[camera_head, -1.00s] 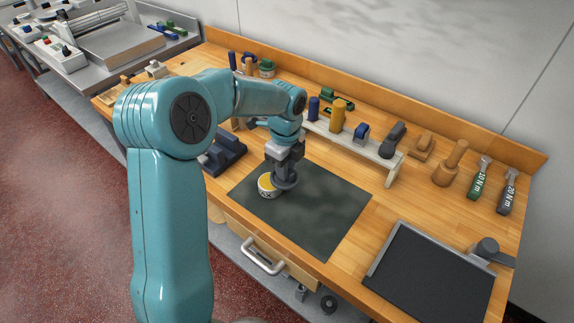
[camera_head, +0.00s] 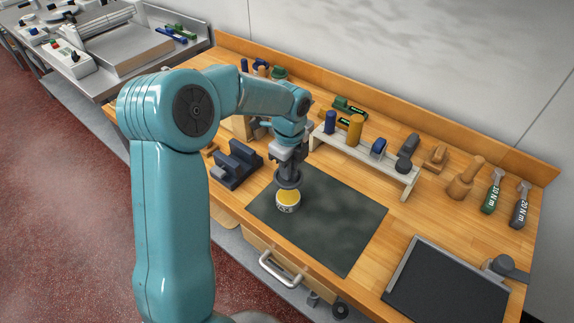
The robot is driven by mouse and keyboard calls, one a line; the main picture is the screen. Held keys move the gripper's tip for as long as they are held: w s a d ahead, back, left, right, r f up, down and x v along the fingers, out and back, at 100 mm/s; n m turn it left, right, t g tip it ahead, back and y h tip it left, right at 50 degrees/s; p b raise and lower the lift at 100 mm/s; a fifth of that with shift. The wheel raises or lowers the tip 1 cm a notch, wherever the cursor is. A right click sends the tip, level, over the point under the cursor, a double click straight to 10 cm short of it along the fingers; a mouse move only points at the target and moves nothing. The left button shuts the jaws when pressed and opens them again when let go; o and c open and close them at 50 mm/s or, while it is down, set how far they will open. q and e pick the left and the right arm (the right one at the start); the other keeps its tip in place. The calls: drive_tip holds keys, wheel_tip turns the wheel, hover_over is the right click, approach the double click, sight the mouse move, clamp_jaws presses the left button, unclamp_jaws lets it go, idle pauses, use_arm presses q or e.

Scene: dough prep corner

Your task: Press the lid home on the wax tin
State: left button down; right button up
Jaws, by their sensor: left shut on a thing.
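The wax tin (camera_head: 287,204) is a small round white tin with dark lettering and a yellow top. It stands upright near the left corner of the dark mat. I cannot tell whether the yellow top is a lid or the wax. My left gripper (camera_head: 289,165) points down and is shut on a dark round disc (camera_head: 289,182). The disc shows directly above the tin in the picture and partly overlaps its far edge. I cannot tell whether the two touch. My right gripper is not in view.
The dark mat (camera_head: 325,225) is clear right of the tin. A pale rack (camera_head: 385,175) with several tools stands behind it. A dark blue block fixture (camera_head: 237,168) is at left, a black tray (camera_head: 445,285) at front right. A drawer handle (camera_head: 279,270) sticks out below the bench edge.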

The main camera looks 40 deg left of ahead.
use_arm(q)
drive_tip(key=shift+w+d+r, duration=0.1)
drive_tip(key=shift+r, duration=0.1)
drive_tip(key=shift+f, duration=0.55)
drive_tip(key=shift+f+b, duration=0.35)
drive_tip(key=shift+b, duration=0.2)
wheel_tip(320, 180, down, 4)
drive_tip(key=b, duration=0.3)
drive_tip(key=shift+f, duration=0.25)
drive_tip(key=shift+f+b, duration=0.35)
drive_tip(key=shift+b, duration=0.05)
